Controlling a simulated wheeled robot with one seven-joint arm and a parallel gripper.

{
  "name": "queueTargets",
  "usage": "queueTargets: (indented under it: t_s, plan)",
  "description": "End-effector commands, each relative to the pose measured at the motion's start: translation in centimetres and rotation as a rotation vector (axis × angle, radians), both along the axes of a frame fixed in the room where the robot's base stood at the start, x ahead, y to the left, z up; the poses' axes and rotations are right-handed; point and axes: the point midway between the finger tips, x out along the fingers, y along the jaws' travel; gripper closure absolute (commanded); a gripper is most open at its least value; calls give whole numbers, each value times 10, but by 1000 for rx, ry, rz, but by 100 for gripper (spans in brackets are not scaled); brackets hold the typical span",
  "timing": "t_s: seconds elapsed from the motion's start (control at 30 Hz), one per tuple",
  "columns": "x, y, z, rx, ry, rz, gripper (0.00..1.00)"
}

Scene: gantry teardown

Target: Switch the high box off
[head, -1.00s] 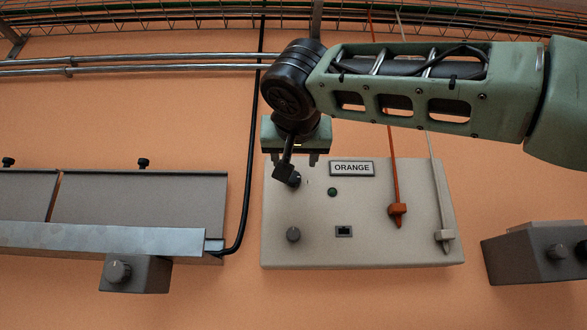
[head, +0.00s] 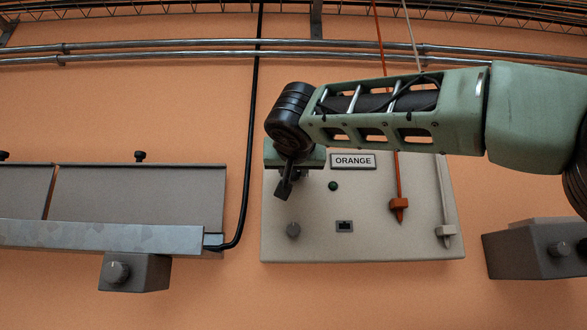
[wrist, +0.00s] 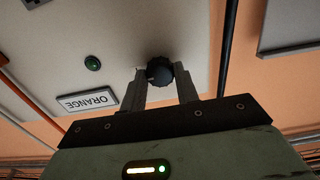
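A pale wall box labelled ORANGE (head: 390,235) hangs at the centre of the head view. My gripper (wrist: 162,78) is at its upper left corner, with its fingers on either side of a dark round knob (wrist: 160,71) and apparently closed against it. In the head view my gripper mostly hides this knob. A green button or lamp (head: 333,186) is beside the label plate (head: 353,161). A lower grey knob (head: 293,230) and a small black socket or switch (head: 344,226) sit below. No marking tells me that this is the high box.
A dark knobbed box (head: 525,260) is at right, another small knobbed box (head: 135,273) at lower left under a grey panel (head: 140,200). A black cable (head: 249,150) runs down beside my gripper.

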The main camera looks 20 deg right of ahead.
Motion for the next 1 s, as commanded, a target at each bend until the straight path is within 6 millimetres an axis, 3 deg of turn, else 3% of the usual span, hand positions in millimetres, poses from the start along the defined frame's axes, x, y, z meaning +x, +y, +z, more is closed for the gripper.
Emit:
queueTargets:
  t_s: [0.47, 1.0]
  plan:
    - [0, 0, 0, -68, 21, 0, 92]
    - [-1, 0, 1, -499, 160, 1, 92]
